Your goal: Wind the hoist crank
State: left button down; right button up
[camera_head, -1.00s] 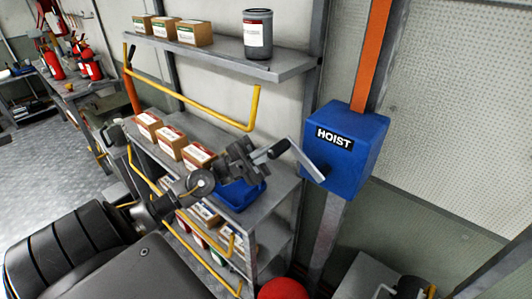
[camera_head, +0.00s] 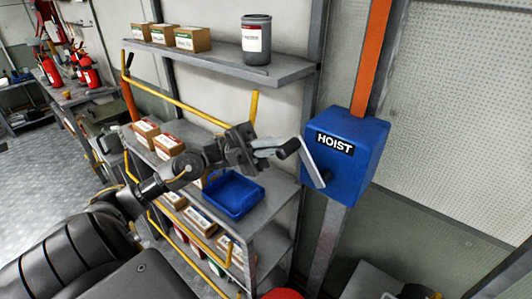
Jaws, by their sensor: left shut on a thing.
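The hoist box (camera_head: 347,160) is blue with a HOIST label and is fixed to a grey post at right of centre. Its crank (camera_head: 314,162) is a flat metal arm on the box's left face, slanting up and left from its pivot, with a dark handle (camera_head: 289,148) at the upper end. My left gripper (camera_head: 276,150) reaches in from the left, and its fingers are shut on the dark handle. The fingers partly hide the handle. My right gripper is not in view.
A grey shelf unit (camera_head: 272,185) with cartons and a blue bin (camera_head: 233,192) stands behind and below my left arm. An upper shelf (camera_head: 228,62) holds boxes and a grey can (camera_head: 256,38). Yellow rails (camera_head: 190,108) run along the unit.

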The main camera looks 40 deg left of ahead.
pick_arm(q)
jog(key=shift+d+r+y, duration=0.35)
jog(key=shift+d+r, duration=0.05)
jog(key=shift+r, duration=0.2)
jog(key=shift+d+r+y, duration=0.35)
jog(key=shift+r, duration=0.2)
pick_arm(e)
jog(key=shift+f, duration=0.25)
pick_arm(q)
jog(key=shift+r, duration=0.15)
